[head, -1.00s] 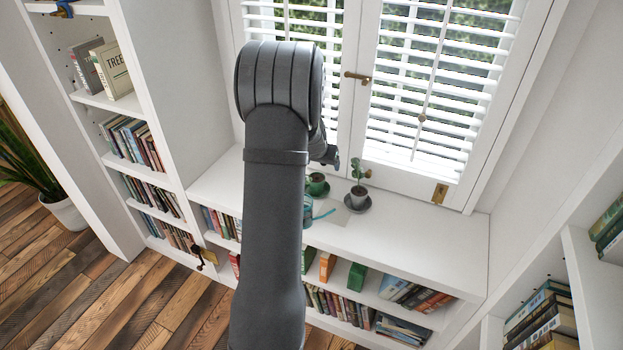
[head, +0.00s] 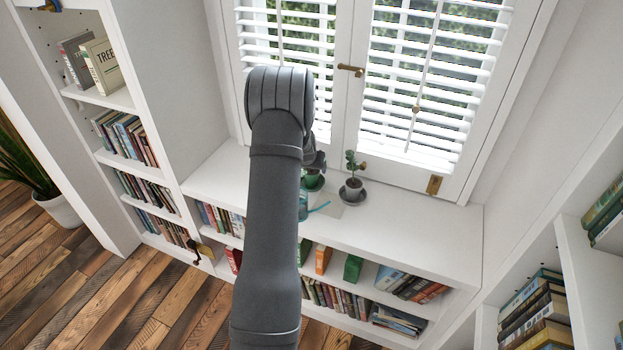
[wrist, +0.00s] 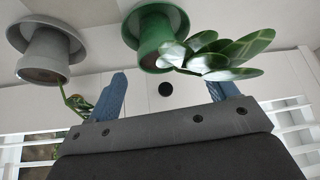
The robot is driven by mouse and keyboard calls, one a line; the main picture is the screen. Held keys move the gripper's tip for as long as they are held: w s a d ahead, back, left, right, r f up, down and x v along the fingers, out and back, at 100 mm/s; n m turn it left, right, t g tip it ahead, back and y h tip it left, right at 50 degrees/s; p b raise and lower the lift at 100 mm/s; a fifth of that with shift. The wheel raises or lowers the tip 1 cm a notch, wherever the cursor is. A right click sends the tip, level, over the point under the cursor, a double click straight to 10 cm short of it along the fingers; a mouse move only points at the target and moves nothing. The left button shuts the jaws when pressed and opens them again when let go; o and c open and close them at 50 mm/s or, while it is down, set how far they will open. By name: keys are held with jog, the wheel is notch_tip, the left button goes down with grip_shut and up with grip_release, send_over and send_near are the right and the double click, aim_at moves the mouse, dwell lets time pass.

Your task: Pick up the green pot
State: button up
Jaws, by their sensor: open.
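The green pot (wrist: 157,38) stands on a green saucer and holds a plant with broad glossy leaves (wrist: 225,55). In the head view the green pot (head: 313,182) is on the white ledge, partly hidden by my arm. My gripper (wrist: 168,84) is open and empty. Its two blue-grey fingers are apart, and in the wrist view the pot and leaves show beyond them. I see no contact with the pot. The fingers are mostly hidden behind my arm in the head view.
A grey pot with a small plant (head: 352,189) stands on a grey saucer just right of the green pot; it also shows in the wrist view (wrist: 42,58). A teal object (head: 303,207) lies in front, partly hidden. Shuttered windows rise behind. The ledge's right side is clear.

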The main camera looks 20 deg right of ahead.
aim_at(312, 171)
jog(key=shift+x, duration=2.85)
jog(key=shift+r, duration=0.1)
jog(key=c, duration=1.3)
jog(key=shift+w+r, duration=0.1)
jog(key=shift+r, duration=0.4)
jog(key=shift+c, duration=0.2)
jog(key=r, duration=0.2)
jog(key=s+r, duration=0.1)
jog(key=shift+d+r, duration=0.4)
jog(key=s+d+r, duration=0.5)
jog(key=s+r, duration=0.4)
jog(key=shift+d, duration=0.3)
